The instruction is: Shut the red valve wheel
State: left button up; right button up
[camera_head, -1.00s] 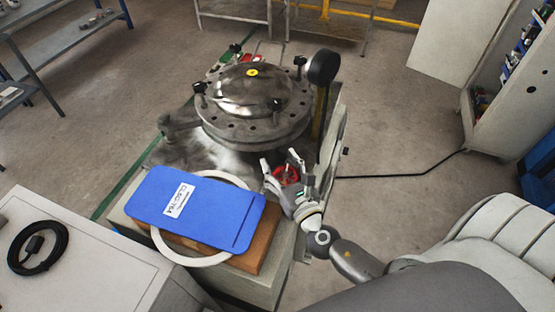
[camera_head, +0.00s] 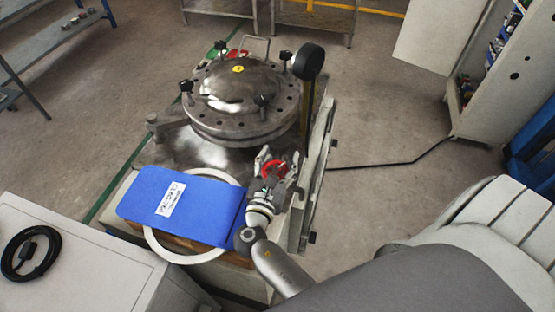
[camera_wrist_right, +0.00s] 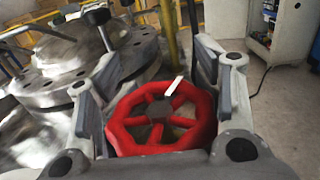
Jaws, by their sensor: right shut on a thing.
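The red valve wheel (camera_head: 275,169) is at the right side of the machine, in front of the round flanged lid. It fills the middle of the right wrist view (camera_wrist_right: 160,113), with its spokes and hub visible and a small white marker above it. My right gripper (camera_head: 272,161) is at the wheel, with one finger on each side of its rim. In the right wrist view the fingers (camera_wrist_right: 160,75) flank the wheel, and the gripper body hides its near edge. The gripper is shut on the wheel. My left gripper is not in view.
The steel flanged lid (camera_head: 242,100) with black knobs stands behind the wheel, beside a black round knob on a post (camera_head: 308,61). A blue folder (camera_head: 184,206) and white ring (camera_head: 168,250) lie left of my gripper. A black cable crosses the floor at right.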

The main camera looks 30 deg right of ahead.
jog(key=shift+s+a+f+g, duration=0.1)
jog(key=shift+s+f+g, duration=0.05)
jog(key=shift+f+g, duration=0.15)
jog(key=o, duration=0.8)
jog(key=shift+o, duration=0.2)
jog(key=shift+r, duration=0.15)
jog(key=shift+r, duration=0.1)
